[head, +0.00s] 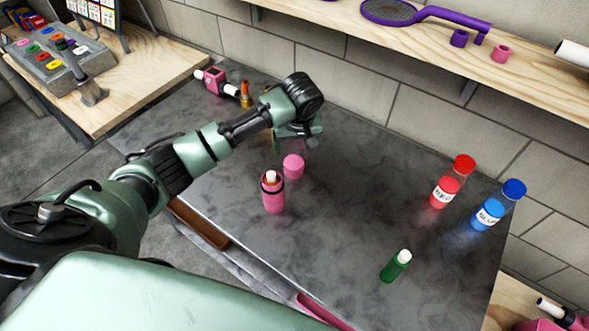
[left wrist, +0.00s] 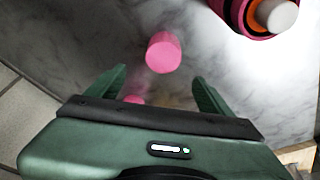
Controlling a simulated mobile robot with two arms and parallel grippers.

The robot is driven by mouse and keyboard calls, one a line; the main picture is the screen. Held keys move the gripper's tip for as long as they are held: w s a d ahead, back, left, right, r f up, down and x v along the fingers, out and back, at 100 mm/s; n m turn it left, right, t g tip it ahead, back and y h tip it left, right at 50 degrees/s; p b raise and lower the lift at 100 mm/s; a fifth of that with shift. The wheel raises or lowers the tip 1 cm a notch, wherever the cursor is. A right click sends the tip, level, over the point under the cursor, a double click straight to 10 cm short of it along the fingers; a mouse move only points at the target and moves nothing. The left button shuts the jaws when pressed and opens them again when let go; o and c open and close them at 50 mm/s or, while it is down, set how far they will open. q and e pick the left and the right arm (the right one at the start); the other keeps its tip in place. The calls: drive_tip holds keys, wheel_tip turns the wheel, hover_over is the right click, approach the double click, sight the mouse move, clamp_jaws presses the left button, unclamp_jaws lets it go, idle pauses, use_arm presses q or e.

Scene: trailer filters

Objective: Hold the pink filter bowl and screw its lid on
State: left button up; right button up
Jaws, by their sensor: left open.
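The pink filter bowl (head: 273,198) stands upright on the dark metal bench, its top open and a pale-tipped cartridge with orange showing inside. The pink lid (head: 293,166) rests on the bench just behind it, apart from the bowl. My left gripper (head: 298,132) is above the bench behind the lid. In the left wrist view the gripper (left wrist: 158,73) is open and empty, with the lid (left wrist: 163,52) just beyond the fingertips, between their lines. The bowl (left wrist: 238,14) shows there at the upper right, cut by the frame. My right gripper is not in view.
A pink housing (head: 213,80) lies at the back left. A shelf (head: 400,35) with a purple strap wrench (head: 425,13) hangs on the wall. The bench middle is clear.

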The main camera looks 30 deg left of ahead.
sight(294, 163)
use_arm(q)
drive_tip(key=shift+b+x, duration=0.55)
drive_tip(key=shift+x, duration=0.5)
drive_tip(key=shift+s+d, duration=0.15)
drive_tip(key=shift+s, duration=0.05)
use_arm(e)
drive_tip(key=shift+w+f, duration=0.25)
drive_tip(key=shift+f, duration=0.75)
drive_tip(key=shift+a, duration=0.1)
use_arm(q)
drive_tip(key=shift+x, duration=1.3)
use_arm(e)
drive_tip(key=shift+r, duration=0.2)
use_arm(q)
drive_tip(key=x, duration=0.1)
drive_tip(key=p+x, duration=0.1)
drive_tip(key=x, duration=0.2)
drive_tip(key=shift+s+f+p, duration=0.3)
drive_tip(key=shift+f+p, duration=0.05)
drive_tip(key=shift+w+f, duration=0.1)
drive_tip(key=shift+f, duration=0.25)
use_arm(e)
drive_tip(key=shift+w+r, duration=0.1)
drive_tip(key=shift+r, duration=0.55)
